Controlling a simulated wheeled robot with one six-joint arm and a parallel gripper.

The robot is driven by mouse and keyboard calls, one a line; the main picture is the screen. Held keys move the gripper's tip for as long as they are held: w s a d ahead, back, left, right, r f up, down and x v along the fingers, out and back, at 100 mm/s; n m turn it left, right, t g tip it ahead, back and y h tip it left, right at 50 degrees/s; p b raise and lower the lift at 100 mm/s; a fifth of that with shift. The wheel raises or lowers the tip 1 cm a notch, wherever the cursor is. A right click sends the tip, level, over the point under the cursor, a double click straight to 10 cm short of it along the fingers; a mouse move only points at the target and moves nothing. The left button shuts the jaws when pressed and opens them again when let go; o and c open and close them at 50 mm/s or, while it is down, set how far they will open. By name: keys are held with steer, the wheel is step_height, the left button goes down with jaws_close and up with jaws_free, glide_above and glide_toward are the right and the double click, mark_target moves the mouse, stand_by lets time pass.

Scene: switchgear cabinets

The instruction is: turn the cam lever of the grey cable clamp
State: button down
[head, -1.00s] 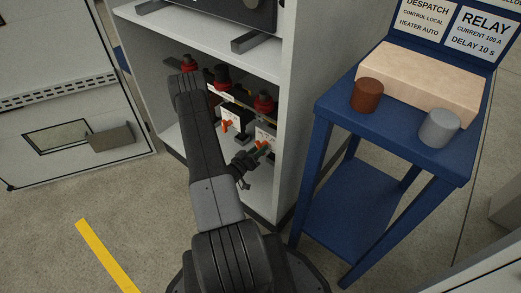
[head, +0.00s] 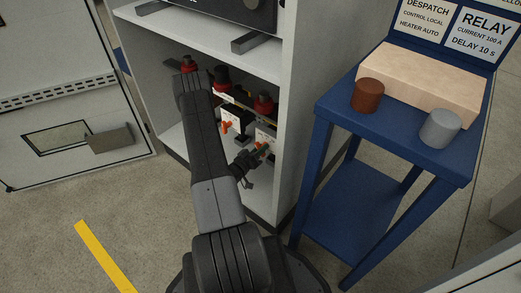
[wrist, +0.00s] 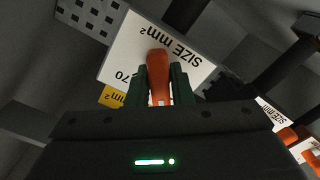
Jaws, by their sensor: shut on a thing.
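An orange cam lever (wrist: 158,77) stands between the two fingers of my gripper (wrist: 160,84) in the wrist view. The fingers are shut on its sides, and its rounded end shows beyond them. Behind it is a white plate (wrist: 122,45) marked "SIZE mm²", with a yellow tag (wrist: 111,97) at its lower left. In the head view my gripper (head: 264,152) is at the right-hand clamp plate (head: 266,135), low in the open cabinet. The clamp's body is mostly hidden, so its grey colour cannot be told.
A neighbouring orange lever (head: 226,127) sits to the left in the head view. Red-and-black fittings (head: 264,104) stand above the clamps. The cabinet's side wall (head: 295,110) is close on the right. A blue table (head: 335,108) holds a wooden block, a brown cylinder and a grey cylinder.

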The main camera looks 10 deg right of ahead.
steer(key=n+b, duration=0.1)
steer(key=n, duration=0.3)
steer(key=shift+b, duration=0.3)
steer(key=shift+n, duration=1.7)
steer(key=c, duration=1.4)
jaws_free()
steer(key=shift+o, duration=0.2)
steer(key=shift+a, duration=0.1)
steer(key=p+v, duration=0.2)
steer(key=v, duration=1.1)
steer(key=shift+s+a+p, duration=0.2)
steer(key=shift+s+p, duration=0.05)
steer(key=shift+p, duration=0.1)
